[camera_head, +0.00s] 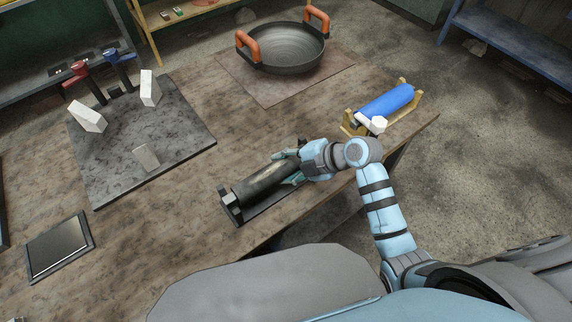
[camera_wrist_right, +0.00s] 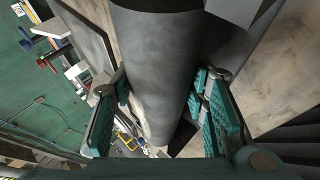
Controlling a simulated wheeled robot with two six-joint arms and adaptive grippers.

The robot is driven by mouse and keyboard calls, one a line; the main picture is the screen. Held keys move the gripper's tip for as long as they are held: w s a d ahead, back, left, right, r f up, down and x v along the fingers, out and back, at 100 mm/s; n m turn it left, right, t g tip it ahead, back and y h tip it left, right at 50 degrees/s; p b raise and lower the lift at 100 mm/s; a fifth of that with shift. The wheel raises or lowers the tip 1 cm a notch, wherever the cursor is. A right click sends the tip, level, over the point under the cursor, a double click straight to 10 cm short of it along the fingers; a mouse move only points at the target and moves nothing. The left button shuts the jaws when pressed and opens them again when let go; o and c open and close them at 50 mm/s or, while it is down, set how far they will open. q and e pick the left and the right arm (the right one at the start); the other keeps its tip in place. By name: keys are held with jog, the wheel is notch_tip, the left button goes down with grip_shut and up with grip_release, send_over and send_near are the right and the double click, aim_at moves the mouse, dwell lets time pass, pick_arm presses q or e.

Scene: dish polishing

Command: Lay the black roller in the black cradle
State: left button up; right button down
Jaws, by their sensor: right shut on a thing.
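The black roller (camera_head: 262,186) lies lengthwise over the black cradle (camera_head: 231,207) near the table's front edge. The roller's left end is close to the cradle's upright end support. Whether the roller rests fully in the cradle or is held slightly above it, I cannot tell. My right gripper (camera_head: 290,167) is shut on the roller near its right end, hiding that end and part of the cradle. In the right wrist view, the roller (camera_wrist_right: 158,70) runs between the two teal fingers of the gripper (camera_wrist_right: 160,98). My left gripper is not in view.
A blue roller (camera_head: 386,102) sits in a yellow cradle (camera_head: 417,105) at the right. A pan with orange handles (camera_head: 288,49) stands on a brown mat at the back. A dark board (camera_head: 185,128) with white blocks and a black tray (camera_head: 58,247) are at the left.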

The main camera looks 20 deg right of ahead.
jog(key=shift+f+b, duration=0.35)
jog(key=c, duration=0.9)
grip_release()
jog(key=shift+c, duration=0.2)
jog(key=shift+s+d+r+p, duration=0.1)
jog(key=shift+d+r+p, duration=0.05)
jog(key=shift+r+p, duration=0.4)
jog(key=v, duration=1.1)
jog(key=shift+s+d+r, duration=0.15)
jog(key=shift+s, duration=0.05)
